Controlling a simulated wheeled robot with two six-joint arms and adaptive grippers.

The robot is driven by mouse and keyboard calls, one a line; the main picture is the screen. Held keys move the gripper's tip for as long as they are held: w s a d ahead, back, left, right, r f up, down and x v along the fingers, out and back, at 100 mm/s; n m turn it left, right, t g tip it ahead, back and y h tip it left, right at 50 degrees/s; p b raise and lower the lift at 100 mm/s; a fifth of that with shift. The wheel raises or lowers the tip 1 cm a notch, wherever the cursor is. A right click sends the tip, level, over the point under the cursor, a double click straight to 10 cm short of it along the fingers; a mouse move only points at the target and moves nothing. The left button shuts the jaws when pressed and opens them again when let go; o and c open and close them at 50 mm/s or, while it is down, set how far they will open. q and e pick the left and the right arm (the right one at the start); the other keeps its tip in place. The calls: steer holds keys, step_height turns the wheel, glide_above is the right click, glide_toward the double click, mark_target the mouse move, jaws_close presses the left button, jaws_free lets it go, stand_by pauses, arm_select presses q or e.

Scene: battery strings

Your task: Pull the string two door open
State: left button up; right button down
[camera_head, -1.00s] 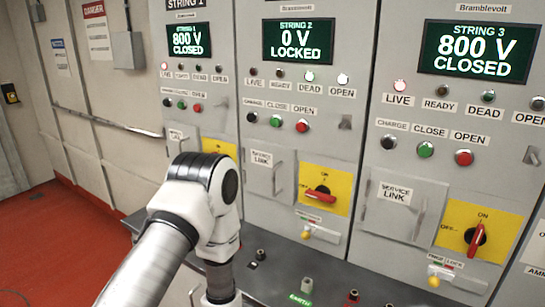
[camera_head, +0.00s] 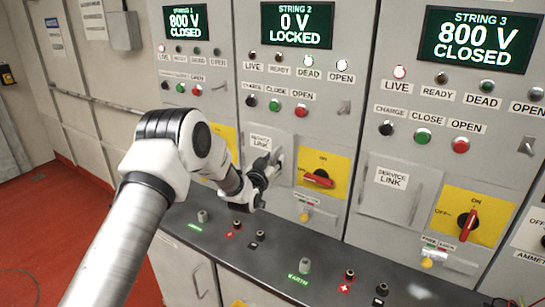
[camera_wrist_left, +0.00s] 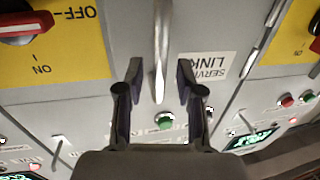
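The string two door (camera_head: 258,150) is a grey panel labelled SERVICE LINK, below the string 2 display (camera_head: 297,25), which reads 0 V LOCKED. The door looks closed. My left gripper (camera_head: 272,166) is at the door's right side and partly covers its handle. In the left wrist view, the pale bar handle (camera_wrist_left: 161,45) lies between the two dark fingers of my left gripper (camera_wrist_left: 160,82). The fingers are open, with gaps on both sides of the handle. The SERVICE LINK label (camera_wrist_left: 207,66) appears upside down. My right gripper is not in view.
Right of the door is a yellow plate (camera_head: 338,166) with a red rotary switch (camera_head: 318,179). The string 3 door (camera_head: 390,190) stands farther right. A dark ledge (camera_head: 270,262) with several sockets runs below the cabinets. Red floor (camera_head: 45,215) is clear at left.

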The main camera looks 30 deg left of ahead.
arm_select(q)
jaws_close()
steer(key=shift+s, duration=0.15)
